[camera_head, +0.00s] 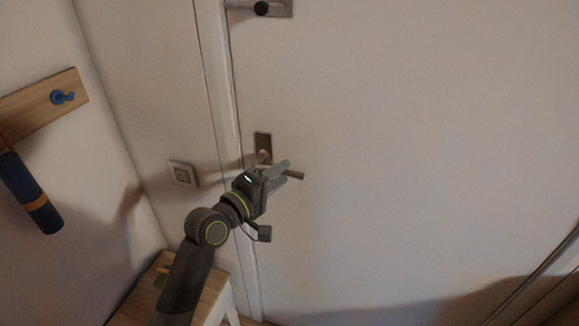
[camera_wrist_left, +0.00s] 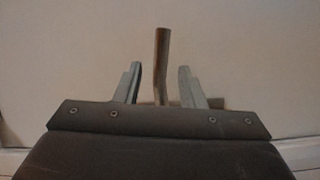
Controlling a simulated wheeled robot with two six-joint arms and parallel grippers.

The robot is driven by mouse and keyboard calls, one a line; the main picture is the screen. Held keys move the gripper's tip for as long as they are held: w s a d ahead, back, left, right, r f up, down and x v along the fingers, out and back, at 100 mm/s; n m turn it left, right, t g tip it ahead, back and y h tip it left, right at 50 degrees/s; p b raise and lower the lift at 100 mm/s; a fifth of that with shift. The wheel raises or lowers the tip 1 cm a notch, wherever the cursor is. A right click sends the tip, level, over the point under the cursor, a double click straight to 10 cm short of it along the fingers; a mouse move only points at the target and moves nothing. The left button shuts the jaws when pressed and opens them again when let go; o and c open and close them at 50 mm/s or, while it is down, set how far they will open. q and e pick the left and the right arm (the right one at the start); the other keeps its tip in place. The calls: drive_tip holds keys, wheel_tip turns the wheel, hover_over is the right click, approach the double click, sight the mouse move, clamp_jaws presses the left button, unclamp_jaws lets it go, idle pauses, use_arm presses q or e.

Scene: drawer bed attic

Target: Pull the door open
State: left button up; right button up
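A white door (camera_head: 400,120) fills most of the head view and appears closed in its frame. Its lever handle (camera_head: 294,174) sits on a small metal plate near the door's left edge. My left gripper (camera_head: 284,172) is at the handle, partly covering it. In the left wrist view the metal lever (camera_wrist_left: 162,62) stands between the two fingers of my left gripper (camera_wrist_left: 164,85), with a gap on both sides. The fingers are open and do not appear to touch the lever. My right gripper is not in view.
A second metal fitting with a dark knob (camera_head: 262,8) is higher on the door. A wall socket (camera_head: 183,174) is left of the frame. A wooden rack with a blue hook (camera_head: 62,97) hangs on the left wall. A small wooden table (camera_head: 212,297) stands below my left arm.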

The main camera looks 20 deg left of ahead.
sight(290, 168)
use_arm(q)
drive_tip(key=shift+x, duration=1.9)
drive_tip(key=shift+c, duration=0.5)
clamp_jaws()
